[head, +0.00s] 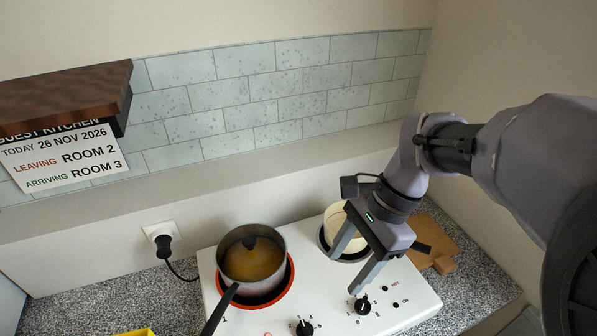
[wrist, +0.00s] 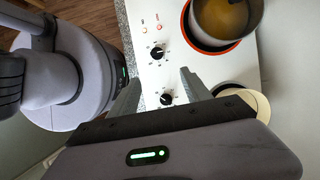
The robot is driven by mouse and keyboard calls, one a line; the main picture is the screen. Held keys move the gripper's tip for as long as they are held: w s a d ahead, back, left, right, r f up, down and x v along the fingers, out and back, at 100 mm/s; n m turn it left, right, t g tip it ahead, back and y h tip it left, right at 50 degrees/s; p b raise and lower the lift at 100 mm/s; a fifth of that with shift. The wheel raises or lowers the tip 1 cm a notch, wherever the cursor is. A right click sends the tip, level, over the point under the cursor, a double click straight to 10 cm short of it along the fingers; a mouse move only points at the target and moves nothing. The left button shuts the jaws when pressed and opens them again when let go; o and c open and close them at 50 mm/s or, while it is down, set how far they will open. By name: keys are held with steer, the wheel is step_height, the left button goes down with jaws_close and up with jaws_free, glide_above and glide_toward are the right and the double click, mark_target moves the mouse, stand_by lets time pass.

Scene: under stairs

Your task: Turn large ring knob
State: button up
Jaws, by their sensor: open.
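The white two-ring hob (head: 215,285) has two black knobs on its front strip. The left knob (head: 305,328) is nearer the large ring (head: 286,285), which glows orange-red under a pot. The right knob (head: 362,305) is on the side of the smaller ring (head: 325,245). In the wrist view the left knob (wrist: 157,52) lies beyond the fingertips, and the right knob (wrist: 167,98) shows between the fingers. My gripper (head: 345,273) is open and empty above the hob, close to the right knob. I cannot tell whether it touches anything.
The saucepan (head: 252,265) holds yellow-orange contents, its dark handle (head: 218,312) pointing front-left. A cream vessel (head: 334,217) stands on the smaller ring behind my gripper. A wooden board (head: 440,242) lies at right. A plug (head: 163,245) and dark shelf (head: 75,97) are at left.

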mark_target(306, 327)
steer(key=b+x, duration=0.2)
steer(key=x, duration=0.4)
steer(key=b+x, duration=0.3)
steer(key=x, duration=0.2)
steer(key=b+x, duration=0.2)
steer(key=x, duration=0.4)
steer(key=shift+s+a+f+b, duration=0.2)
steer(key=shift+s+a+b, duration=0.1)
steer(key=shift+s+b, duration=0.15)
jaws_close()
steer(key=shift+r, duration=0.1)
